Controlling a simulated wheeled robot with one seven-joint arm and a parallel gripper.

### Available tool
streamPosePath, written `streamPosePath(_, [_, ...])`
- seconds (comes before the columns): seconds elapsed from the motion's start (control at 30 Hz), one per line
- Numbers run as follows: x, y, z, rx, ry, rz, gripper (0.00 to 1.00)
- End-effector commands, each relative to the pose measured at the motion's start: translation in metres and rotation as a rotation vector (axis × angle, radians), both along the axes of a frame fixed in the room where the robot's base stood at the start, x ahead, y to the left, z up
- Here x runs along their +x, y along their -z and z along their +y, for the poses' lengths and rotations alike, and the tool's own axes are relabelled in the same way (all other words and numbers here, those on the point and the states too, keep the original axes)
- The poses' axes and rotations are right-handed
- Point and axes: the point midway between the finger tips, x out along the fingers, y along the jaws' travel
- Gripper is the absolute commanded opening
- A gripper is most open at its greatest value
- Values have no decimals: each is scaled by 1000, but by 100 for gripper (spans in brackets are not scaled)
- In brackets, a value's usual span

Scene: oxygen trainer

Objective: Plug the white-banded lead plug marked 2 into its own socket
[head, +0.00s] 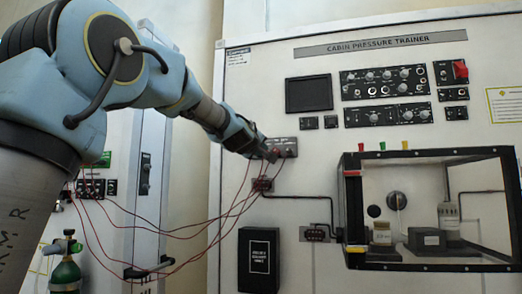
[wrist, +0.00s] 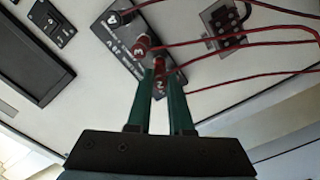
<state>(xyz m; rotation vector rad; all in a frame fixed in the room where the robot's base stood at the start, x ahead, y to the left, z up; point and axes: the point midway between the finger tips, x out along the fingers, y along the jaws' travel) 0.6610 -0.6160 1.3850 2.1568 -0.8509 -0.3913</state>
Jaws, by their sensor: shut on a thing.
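My gripper (wrist: 160,76) has its two green fingers shut on a red plug (wrist: 159,83) with a pale mark, which looks like a 2. A red lead runs from it to the right. The held plug is close to the dark socket strip (wrist: 121,40); I cannot tell whether its tip is in a socket. Another red plug (wrist: 142,46) with a pale mark sits on the strip just beyond the fingertips. In the head view my gripper (head: 268,153) is at the left end of the socket strip (head: 285,147), hiding part of it.
A black-framed clear chamber (head: 430,153) stands at the right. A black screen (head: 309,93) and dial panels (head: 383,81) are above. A green cylinder (head: 65,270) stands lower left.

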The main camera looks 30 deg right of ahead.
Motion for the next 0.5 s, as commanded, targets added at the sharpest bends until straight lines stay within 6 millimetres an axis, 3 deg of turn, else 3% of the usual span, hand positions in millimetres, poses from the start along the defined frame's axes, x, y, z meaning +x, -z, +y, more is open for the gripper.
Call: streamPosePath(0.5, [7, 0, -7, 0, 0, 0, 0])
